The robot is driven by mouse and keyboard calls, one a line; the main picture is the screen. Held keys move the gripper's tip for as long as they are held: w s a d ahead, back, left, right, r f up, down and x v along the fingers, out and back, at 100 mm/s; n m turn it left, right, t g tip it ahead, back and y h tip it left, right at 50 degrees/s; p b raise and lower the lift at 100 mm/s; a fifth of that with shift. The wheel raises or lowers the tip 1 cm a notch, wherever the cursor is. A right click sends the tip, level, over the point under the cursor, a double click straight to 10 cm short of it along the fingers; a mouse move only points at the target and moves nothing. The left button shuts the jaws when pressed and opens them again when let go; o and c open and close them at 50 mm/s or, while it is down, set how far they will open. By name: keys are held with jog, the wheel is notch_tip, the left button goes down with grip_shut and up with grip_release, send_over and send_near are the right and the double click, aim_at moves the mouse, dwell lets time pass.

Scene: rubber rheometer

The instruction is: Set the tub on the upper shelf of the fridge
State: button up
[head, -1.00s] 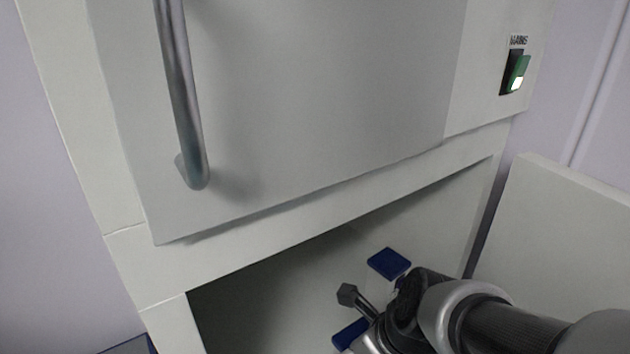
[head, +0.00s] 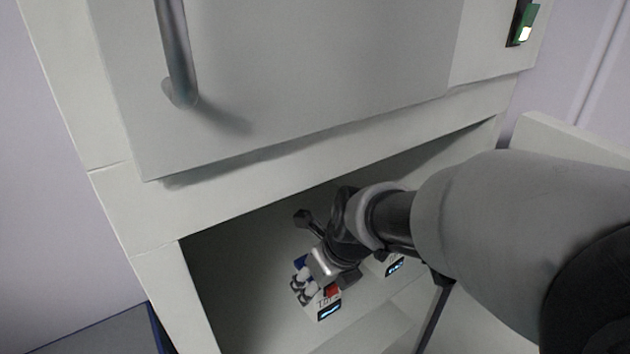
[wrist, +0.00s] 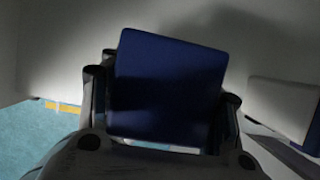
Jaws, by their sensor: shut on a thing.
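My gripper (head: 308,285) reaches into the open lower compartment (head: 230,275) of a pale cabinet. It is shut on a tub (head: 326,304), which has a pale front label and a blue lid. My gripper hides much of the tub in the head view. In the wrist view the blue lid (wrist: 168,88) fills the middle, with a dark finger on each side. I cannot tell whether the tub touches the surface below. I cannot make out an upper shelf.
A second labelled tub (head: 394,266) stands to the right, partly behind my arm. Above is a shut grey door (head: 300,80) with a bar handle (head: 174,50). A lit green switch (head: 526,24) is at upper right. An open pale panel (head: 550,135) stands at right.

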jog(key=shift+f, duration=0.1)
jog(key=o, duration=1.3)
jog(key=shift+c, duration=0.2)
